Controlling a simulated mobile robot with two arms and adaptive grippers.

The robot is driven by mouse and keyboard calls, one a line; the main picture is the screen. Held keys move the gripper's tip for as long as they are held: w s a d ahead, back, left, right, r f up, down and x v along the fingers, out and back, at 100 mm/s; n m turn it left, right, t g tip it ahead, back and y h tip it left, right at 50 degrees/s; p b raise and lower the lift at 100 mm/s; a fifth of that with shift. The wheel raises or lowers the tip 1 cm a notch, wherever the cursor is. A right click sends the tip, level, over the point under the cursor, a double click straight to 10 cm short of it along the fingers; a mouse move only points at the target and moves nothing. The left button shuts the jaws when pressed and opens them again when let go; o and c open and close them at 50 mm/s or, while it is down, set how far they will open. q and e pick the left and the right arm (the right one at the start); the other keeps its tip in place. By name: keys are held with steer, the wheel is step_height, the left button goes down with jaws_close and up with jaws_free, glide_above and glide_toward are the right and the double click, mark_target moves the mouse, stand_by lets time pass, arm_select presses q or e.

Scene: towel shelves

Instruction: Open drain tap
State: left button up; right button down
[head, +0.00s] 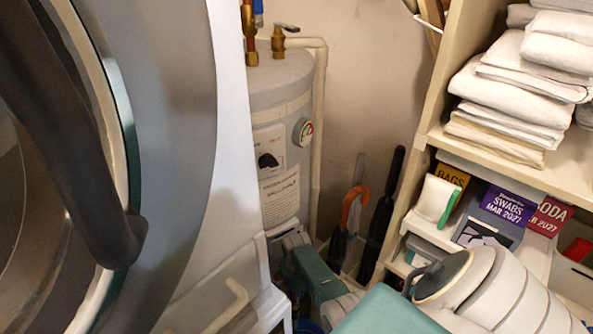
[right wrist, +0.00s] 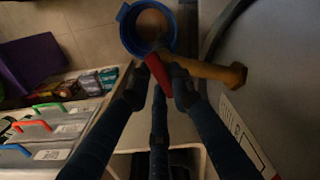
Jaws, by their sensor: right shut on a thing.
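The drain tap (right wrist: 215,72) is a brass fitting in the right wrist view, reaching left from the dark grey tank side. Its red lever (right wrist: 157,70) lies slanted between the fingertips of my right gripper (right wrist: 160,86), which is shut on it. A blue bucket (right wrist: 126,32) with a brownish inside is below the tap's outlet end. In the head view my right gripper (head: 292,240) is low at the foot of the grey water heater (head: 285,85). The tap is hidden there. My left gripper is not in view.
A big round appliance door (head: 185,120) fills the left of the head view. Shelves with folded towels (head: 515,85) and boxes (head: 502,207) stand on the right. An umbrella with an orange handle (head: 352,205) leans at the back wall. The gap beside the heater is narrow.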

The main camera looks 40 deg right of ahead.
stand_by(0.3)
steer(key=c, duration=1.5)
jaws_free()
steer(key=shift+c, duration=0.2)
steer(key=shift+r, duration=0.1)
step_height(320, 180, up, 12)
steer(key=shift+s, duration=0.1)
